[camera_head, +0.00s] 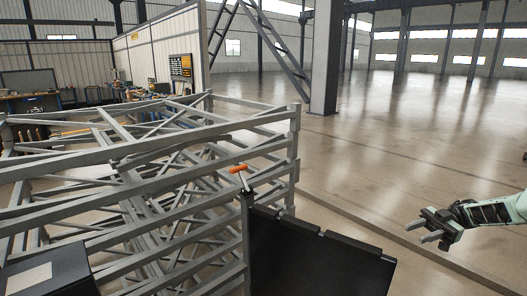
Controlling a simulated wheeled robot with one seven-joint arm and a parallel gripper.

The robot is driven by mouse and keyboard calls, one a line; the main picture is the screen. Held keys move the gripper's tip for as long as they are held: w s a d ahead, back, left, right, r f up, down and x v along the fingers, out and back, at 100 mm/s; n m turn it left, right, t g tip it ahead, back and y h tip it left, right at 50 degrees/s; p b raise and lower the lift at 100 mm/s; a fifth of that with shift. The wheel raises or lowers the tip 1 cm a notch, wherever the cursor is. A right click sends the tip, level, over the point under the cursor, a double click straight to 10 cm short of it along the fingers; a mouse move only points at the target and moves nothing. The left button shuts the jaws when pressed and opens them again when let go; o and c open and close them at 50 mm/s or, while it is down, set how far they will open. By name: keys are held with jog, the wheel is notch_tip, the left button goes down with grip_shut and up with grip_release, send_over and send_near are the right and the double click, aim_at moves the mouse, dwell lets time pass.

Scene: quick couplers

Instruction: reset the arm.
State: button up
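My gripper (417,233) is at the right side of the view, at the end of my pale green arm (505,209). It points left, over bare floor. Its two fingers are apart, with nothing visible between them. An orange-handled piece with a light metal stem (240,172) stands at the top left corner of a dark panel (310,258). My gripper is well to the right of it and not touching it. I cannot tell if the orange piece is a coupler.
A large grey metal lattice frame (200,180) fills the left and middle. A dark box (50,272) with a pale label is at the lower left. A pillar (325,60) stands behind. A workbench (35,103) is far left. The floor at right is open.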

jog(key=w+a+r+m+t+h, duration=0.3)
jog(key=w+a+r+m+t, duration=0.2)
jog(key=w+a+r+t, duration=0.3)
jog(key=w+a+r+m+t+h, duration=0.45)
jog(key=w+a+t, duration=0.25)
jog(key=a, duration=0.3)
jog(key=s+d+f+m+g+h, duration=0.2)
jog(key=s+m+g+h, duration=0.3)
jog(key=s, duration=1.2)
jog(key=s+d+f+m+g+h, duration=0.2)
jog(key=s+m+h, duration=0.4)
jog(key=s, duration=1)
jog(key=s+a+f+n+g+y+b, duration=0.15)
jog(key=s+a+f+b, duration=0.4)
jog(key=f+b, duration=0.6)
jog(key=s+a+f+n+g+b, duration=0.1)
jog(key=s+a+f+n+b, duration=0.25)
jog(key=a+f+b, duration=0.55)
jog(key=s+a+f+n+g+b, duration=0.15)
jog(key=s+a+f+b, duration=0.35)
jog(key=f+b, duration=0.8)
notch_tip(320, 180, up, 25)
jog(key=p, duration=2.2)
jog(key=shift+s+d+t, duration=0.3)
